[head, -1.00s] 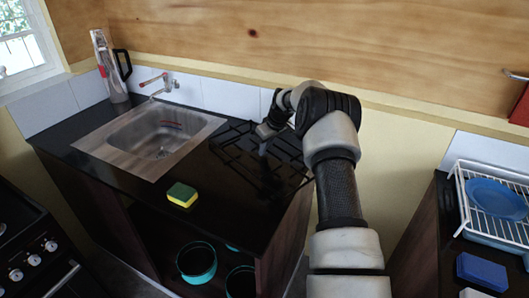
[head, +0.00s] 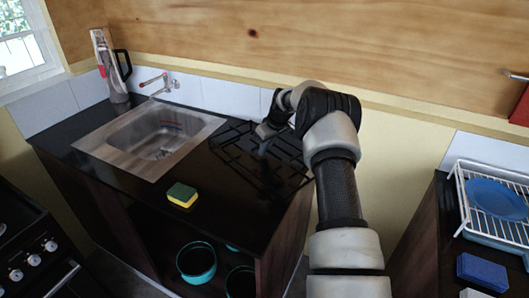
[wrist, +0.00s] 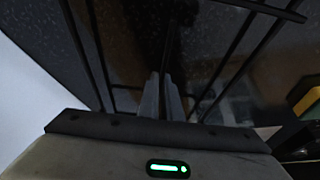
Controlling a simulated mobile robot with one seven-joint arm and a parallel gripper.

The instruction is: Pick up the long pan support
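The long pan support (head: 229,154) is a black grid of thin bars on the dark counter, right of the sink. Its dark bars also cross the wrist view (wrist: 88,55). My gripper (head: 264,147) reaches down over the right part of the support. In the wrist view the two grey fingers (wrist: 163,97) are close together, with a thin dark bar running between them. They look shut on that bar. The dark surface makes it hard to see whether the support is clear of the counter.
A steel sink (head: 105,151) with a tap (head: 160,84) is at left. A yellow-green sponge (head: 182,195) lies near the counter's front. A flask (head: 108,65) stands in the back left corner. A dish rack (head: 466,197) with a blue plate (head: 497,198) is at right.

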